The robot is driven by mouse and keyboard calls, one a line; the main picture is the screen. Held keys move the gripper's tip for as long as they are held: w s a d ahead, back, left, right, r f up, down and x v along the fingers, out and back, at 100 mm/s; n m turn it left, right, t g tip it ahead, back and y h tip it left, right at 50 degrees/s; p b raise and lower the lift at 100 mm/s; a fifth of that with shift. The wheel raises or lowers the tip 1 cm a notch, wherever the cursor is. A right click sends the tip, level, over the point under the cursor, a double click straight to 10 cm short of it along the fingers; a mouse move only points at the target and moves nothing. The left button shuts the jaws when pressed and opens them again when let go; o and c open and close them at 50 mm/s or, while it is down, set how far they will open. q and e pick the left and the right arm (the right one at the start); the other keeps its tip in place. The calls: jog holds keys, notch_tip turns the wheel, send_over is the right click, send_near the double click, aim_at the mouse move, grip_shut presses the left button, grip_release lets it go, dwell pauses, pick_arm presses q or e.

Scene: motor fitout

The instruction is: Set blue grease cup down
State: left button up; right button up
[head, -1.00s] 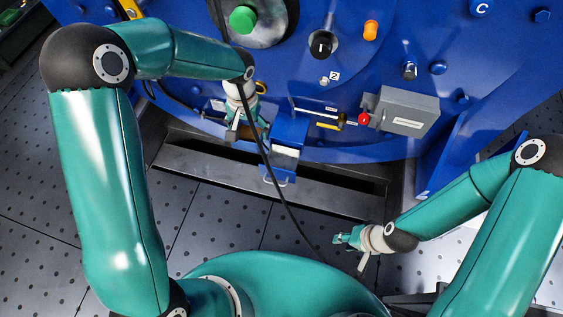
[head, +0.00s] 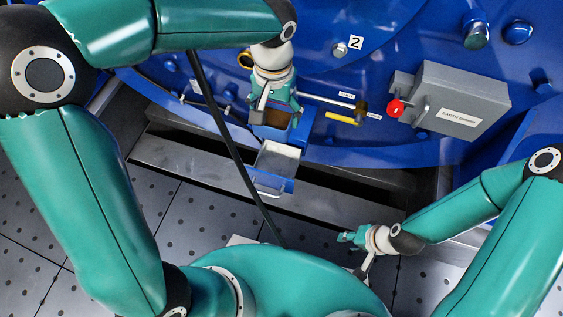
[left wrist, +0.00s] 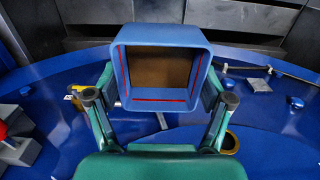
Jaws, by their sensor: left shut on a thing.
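The blue grease cup (head: 270,132) is square and open, with brown inside. My left gripper (head: 275,107) is shut on it at the wall of the blue machine. In the left wrist view the cup (left wrist: 160,35) sits between the two fingers (left wrist: 160,103), its opening facing the camera and a red line showing inside. In the head view the cup is just behind a blue holder with a pale grey pad (head: 278,160) and a front handle. Whether cup and holder touch is unclear. My right gripper (head: 350,237) is low at the right, away from the cup; its jaw opening is unclear.
A grey box (head: 462,100) with a red knob (head: 396,108) is on the machine to the right. A brass-ended rod (head: 361,112) is close right of the cup. A dark recess runs below; perforated floor lies nearer.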

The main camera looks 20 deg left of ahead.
pick_arm(q)
jog(key=shift+f, duration=0.5)
notch_tip(320, 180, down, 19)
jog(key=b, duration=0.7)
jog(key=shift+w+d+f, duration=0.1)
jog(key=shift+f, duration=0.05)
jog(key=o, duration=0.7)
jog(key=shift+b, duration=0.35)
jog(key=o, duration=0.3)
jog(key=shift+o, duration=0.2)
